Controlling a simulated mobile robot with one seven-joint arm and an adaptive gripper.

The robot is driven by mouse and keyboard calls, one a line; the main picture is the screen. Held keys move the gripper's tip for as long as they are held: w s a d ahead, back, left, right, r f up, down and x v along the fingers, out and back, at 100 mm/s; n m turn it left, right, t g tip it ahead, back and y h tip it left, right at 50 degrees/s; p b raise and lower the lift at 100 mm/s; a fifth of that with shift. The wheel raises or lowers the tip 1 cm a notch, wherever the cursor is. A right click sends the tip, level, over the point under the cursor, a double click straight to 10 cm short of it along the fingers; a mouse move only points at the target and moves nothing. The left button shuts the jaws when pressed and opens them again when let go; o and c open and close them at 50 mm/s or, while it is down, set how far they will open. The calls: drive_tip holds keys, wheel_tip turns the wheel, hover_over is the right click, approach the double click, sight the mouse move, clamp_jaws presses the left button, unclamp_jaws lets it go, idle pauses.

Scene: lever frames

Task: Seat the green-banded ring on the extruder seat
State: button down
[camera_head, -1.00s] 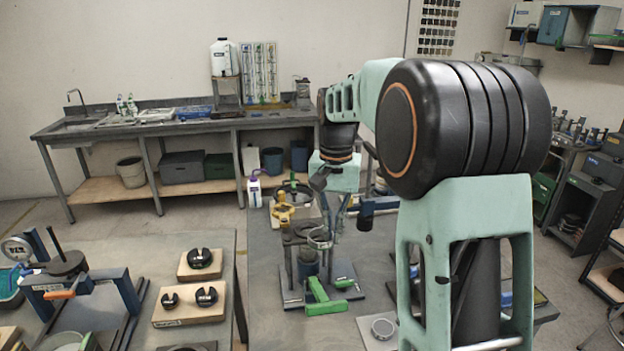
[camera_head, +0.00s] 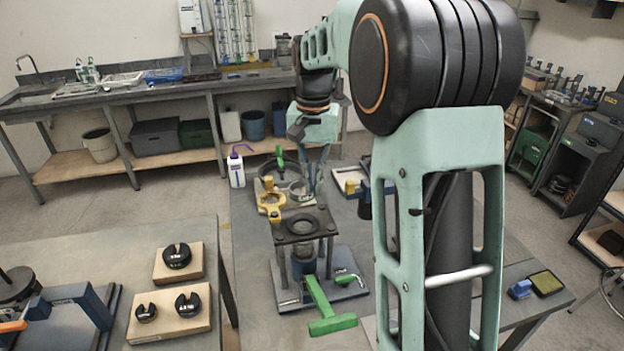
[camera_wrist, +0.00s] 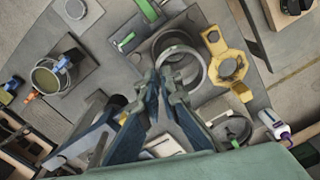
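A plain metal ring (camera_wrist: 182,70) is in my gripper (camera_wrist: 164,82) in the wrist view, its near wall between the closed-in fingers. No green band can be made out. In the head view my gripper (camera_head: 313,183) hangs just beyond the extruder's top plate (camera_head: 318,214), with the ring (camera_head: 300,189) at its fingertips. The extruder seat is the opening in that dark plate, which shows empty. In the wrist view the extruder (camera_wrist: 143,52) lies partly behind the ring. The ring appears above and off to one side of the seat; the exact height cannot be told.
A yellow bracket (camera_head: 270,203) stands close left of the extruder. A green T-handle (camera_head: 326,311) sticks out in front. Slotted weights on wooden blocks (camera_head: 165,325) sit on the left table.

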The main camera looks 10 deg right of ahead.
wheel_tip(320, 180, down, 4)
drive_tip(key=b, duration=0.3)
drive_tip(key=shift+f, duration=0.1)
drive_tip(key=shift+f+b, duration=1.25)
drive_tip(key=shift+f, duration=0.8)
drive_tip(key=shift+f+b, duration=0.3)
drive_tip(key=shift+f, duration=0.15)
drive_tip(key=c, duration=2.1)
unclamp_jaws()
wheel_tip(320, 180, up, 12)
